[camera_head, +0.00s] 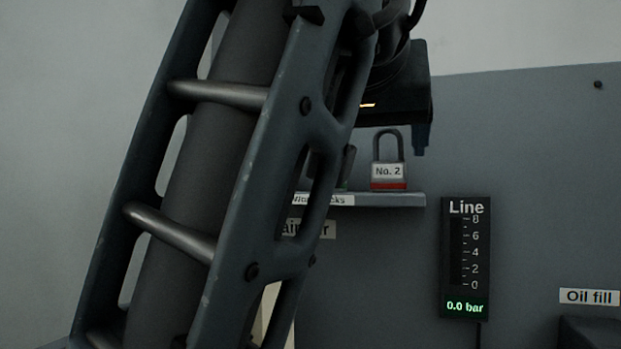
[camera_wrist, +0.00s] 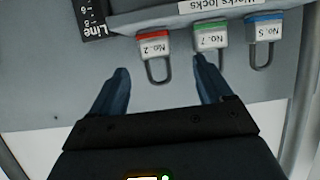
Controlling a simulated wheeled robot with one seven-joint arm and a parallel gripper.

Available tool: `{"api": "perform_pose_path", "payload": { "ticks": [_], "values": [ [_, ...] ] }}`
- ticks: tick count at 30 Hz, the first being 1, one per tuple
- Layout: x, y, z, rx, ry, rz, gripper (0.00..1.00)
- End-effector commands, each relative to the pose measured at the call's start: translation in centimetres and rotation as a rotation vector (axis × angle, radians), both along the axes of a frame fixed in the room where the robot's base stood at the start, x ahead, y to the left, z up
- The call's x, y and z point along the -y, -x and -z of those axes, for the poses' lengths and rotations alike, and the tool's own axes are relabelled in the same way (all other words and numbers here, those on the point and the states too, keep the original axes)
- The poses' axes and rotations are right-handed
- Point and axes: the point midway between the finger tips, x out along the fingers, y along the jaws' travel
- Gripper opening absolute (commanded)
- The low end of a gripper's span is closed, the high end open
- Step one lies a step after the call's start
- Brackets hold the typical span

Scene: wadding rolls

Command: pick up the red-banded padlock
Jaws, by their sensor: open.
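The red-banded padlock (camera_head: 388,173) is marked "No. 2" and stands upright on a small grey wall shelf (camera_head: 400,200), near its right end, with its shackle up. In the wrist view, which is upside down, the same padlock (camera_wrist: 154,46) shows its shackle pointing down the picture, between my two blue fingers. My gripper (camera_wrist: 160,63) is open and empty, with one fingertip to each side of the shackle. In the head view my gripper is above and close to the padlock; one blue finger shows and the other is hidden.
In the wrist view a green-banded padlock (camera_wrist: 211,38) "No. 7" stands close by, near my right fingertip, and a blue-banded padlock (camera_wrist: 263,30) "No. 5" beyond it. A "Line" gauge (camera_head: 466,257) reading 0.0 bar hangs on the panel right of the shelf. My arm hides the shelf's left part.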

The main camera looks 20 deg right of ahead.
Motion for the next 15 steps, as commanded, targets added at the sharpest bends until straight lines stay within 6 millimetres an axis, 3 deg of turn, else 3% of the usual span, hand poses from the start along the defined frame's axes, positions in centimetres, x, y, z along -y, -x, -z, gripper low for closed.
{"api": "perform_pose_path", "payload": {
  "ticks": [15],
  "values": [
    [2.9,-3.2,1.9,-0.006,-0.011,0.001,0.79]
  ]
}}
